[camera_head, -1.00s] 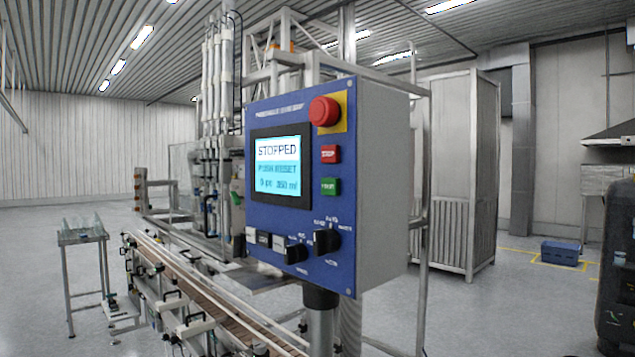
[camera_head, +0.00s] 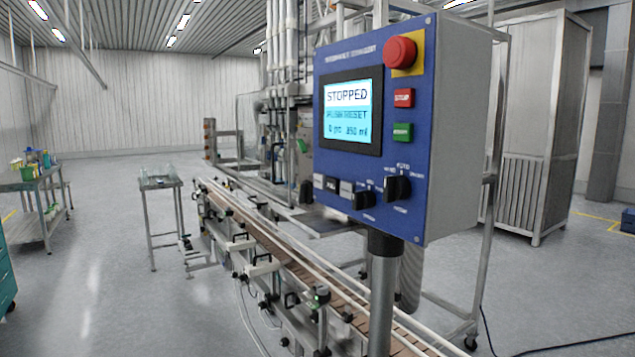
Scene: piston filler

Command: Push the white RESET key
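The blue control panel (camera_head: 441,134) stands on a post in front of the filling machine. Its lit screen (camera_head: 348,111) reads STOPPED, with a line about RESET below. Under the screen is a row of small keys: a white key (camera_head: 318,181) at the left, a dark key (camera_head: 331,184) and another white key (camera_head: 346,188). Their lettering is too small to read, so I cannot tell which white one is RESET. Neither of my grippers is in view.
A red mushroom button (camera_head: 400,51), red STOP key (camera_head: 404,98), green key (camera_head: 402,132) and black knobs (camera_head: 397,188) share the panel. A conveyor (camera_head: 283,262) runs below.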

